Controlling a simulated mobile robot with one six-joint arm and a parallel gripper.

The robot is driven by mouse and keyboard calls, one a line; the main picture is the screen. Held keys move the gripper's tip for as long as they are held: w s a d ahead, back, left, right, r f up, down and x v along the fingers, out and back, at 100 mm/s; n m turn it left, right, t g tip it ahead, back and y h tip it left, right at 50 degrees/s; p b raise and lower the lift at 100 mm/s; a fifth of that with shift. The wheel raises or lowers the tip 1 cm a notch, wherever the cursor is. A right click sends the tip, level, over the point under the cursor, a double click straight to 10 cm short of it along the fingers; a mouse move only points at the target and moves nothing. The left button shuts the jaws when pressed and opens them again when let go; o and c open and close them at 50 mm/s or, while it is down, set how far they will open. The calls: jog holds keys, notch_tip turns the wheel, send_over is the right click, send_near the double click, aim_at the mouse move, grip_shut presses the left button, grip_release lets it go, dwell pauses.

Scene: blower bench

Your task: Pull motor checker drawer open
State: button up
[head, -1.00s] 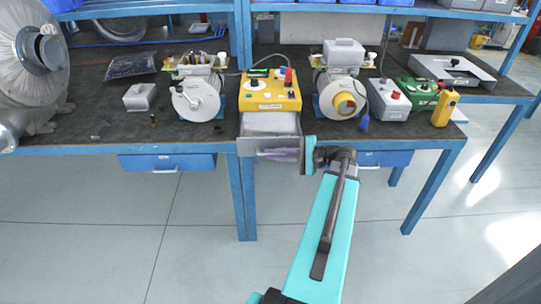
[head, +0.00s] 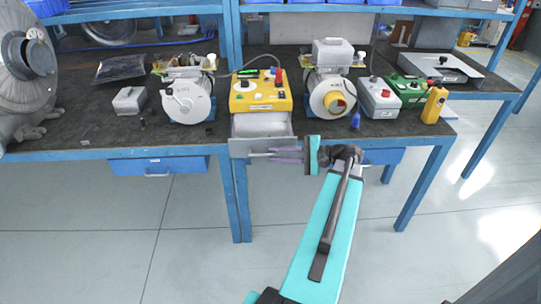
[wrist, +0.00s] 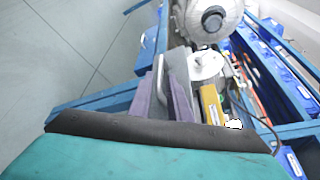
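The motor checker is a yellow box (head: 261,91) with knobs and a red button on the bench, seen in the head view. Its grey drawer (head: 262,125) stands pulled out below it, over the bench's front edge, with its inside showing. A light bar handle (head: 259,154) is on the drawer front (head: 239,147). My gripper (head: 286,154) comes in from the right, its purple fingers apart with a gap between them at the handle. In the wrist view the handle (wrist: 162,78) shows between the spread fingers (wrist: 163,100). Contact with the handle cannot be told.
Blower motors (head: 188,101) and (head: 331,93) stand either side of the yellow box. A grey button box (head: 379,97), a green box (head: 410,91) and a yellow handheld unit (head: 433,105) are to the right. A blue bench drawer (head: 158,166) is at left. The floor in front is clear.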

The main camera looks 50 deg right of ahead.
jog(key=v, duration=1)
jog(key=shift+w, duration=0.1)
dwell(0.3)
jog(key=w+a+f+n+g+y, duration=0.15)
jog(key=w+a+f+g, duration=0.35)
jog(key=a+f, duration=0.5)
jog(key=w+a+f+n+g+y, duration=0.1)
jog(key=w+a+f+n+g, duration=0.1)
jog(key=w+a+f, duration=0.65)
jog(key=s+a+f+n+g+p, duration=0.1)
jog(key=a+f+n+g, duration=0.15)
jog(key=a+f, duration=0.45)
jog(key=s+a+f+n+g, duration=0.2)
jog(key=a+f+g, duration=0.3)
jog(key=a, duration=0.4)
jog(key=s+a+f+n+g+h+p, duration=0.1)
jog(key=s+a+f+n+g+h, duration=0.4)
jog(key=s+a+f+n+h, duration=0.4)
jog(key=s+a+f+n, duration=0.2)
jog(key=s+a+f, duration=0.2)
jog(key=s+f, duration=0.1)
jog(key=shift+s+a+f+p, duration=0.2)
jog(key=shift+s+a+p, duration=0.1)
jog(key=shift+s, duration=0.45)
